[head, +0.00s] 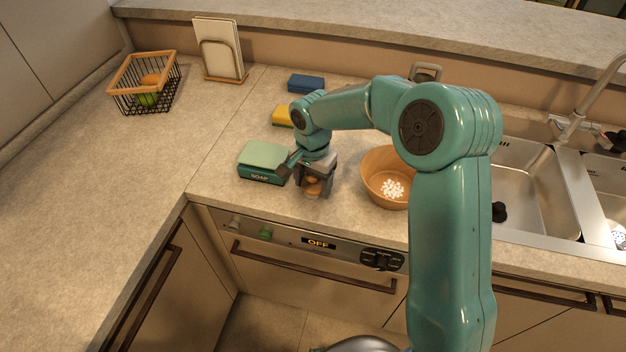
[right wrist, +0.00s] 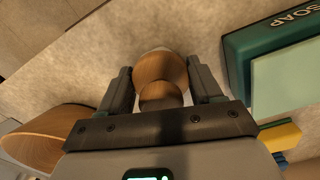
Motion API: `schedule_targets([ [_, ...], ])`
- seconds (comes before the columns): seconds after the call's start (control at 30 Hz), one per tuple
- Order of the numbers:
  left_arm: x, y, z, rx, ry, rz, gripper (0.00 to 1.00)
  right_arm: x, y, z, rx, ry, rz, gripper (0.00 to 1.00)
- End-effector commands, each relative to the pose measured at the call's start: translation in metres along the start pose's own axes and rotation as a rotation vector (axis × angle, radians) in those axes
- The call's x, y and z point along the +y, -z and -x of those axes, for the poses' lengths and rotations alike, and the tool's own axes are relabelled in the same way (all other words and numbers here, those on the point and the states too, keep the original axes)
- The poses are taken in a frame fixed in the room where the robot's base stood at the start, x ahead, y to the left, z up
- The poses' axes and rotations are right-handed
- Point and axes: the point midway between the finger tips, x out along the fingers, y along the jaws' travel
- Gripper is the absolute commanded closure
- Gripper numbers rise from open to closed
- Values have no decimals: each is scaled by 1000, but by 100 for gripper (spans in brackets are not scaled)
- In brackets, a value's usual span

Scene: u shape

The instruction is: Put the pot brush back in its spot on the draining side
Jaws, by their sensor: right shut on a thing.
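The pot brush (head: 313,187) shows as a round wooden knob, and it also shows in the right wrist view (right wrist: 160,75). My right gripper (head: 314,191) is shut around this knob, near the front edge of the counter between the soap box and the wooden bowl. The bristle end is hidden, so I cannot tell whether the brush touches the counter. The sink (head: 530,185) is to the right, partly hidden by my right arm. I cannot make out a marked spot for the brush. My left gripper is not in view.
A green soap box (head: 263,163) stands left of the gripper. A wooden bowl (head: 376,160) with white pieces stands right. Yellow (head: 281,117) and blue (head: 305,83) sponges lie behind. A wire basket (head: 143,98) and board rack (head: 222,58) stand at back left. The left counter is clear.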

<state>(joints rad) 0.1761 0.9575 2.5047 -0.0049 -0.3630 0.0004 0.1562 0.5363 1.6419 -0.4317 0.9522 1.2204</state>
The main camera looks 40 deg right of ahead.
Motion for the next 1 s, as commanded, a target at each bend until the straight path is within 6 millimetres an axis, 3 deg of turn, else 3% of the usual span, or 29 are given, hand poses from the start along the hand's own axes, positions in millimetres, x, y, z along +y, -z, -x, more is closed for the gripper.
schedule_targets([
  [0.33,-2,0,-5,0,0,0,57,0,0,-5,1,1,0,60],
  [0.37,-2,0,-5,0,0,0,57,0,0,-4,1,1,0,32],
  [0.43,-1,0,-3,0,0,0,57,0,0,-3,1,1,0,10],
  [0.83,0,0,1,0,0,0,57,0,0,5,2,3,0,10],
  [1.0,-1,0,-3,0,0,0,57,-1,1,40,5,6,-1,10],
])
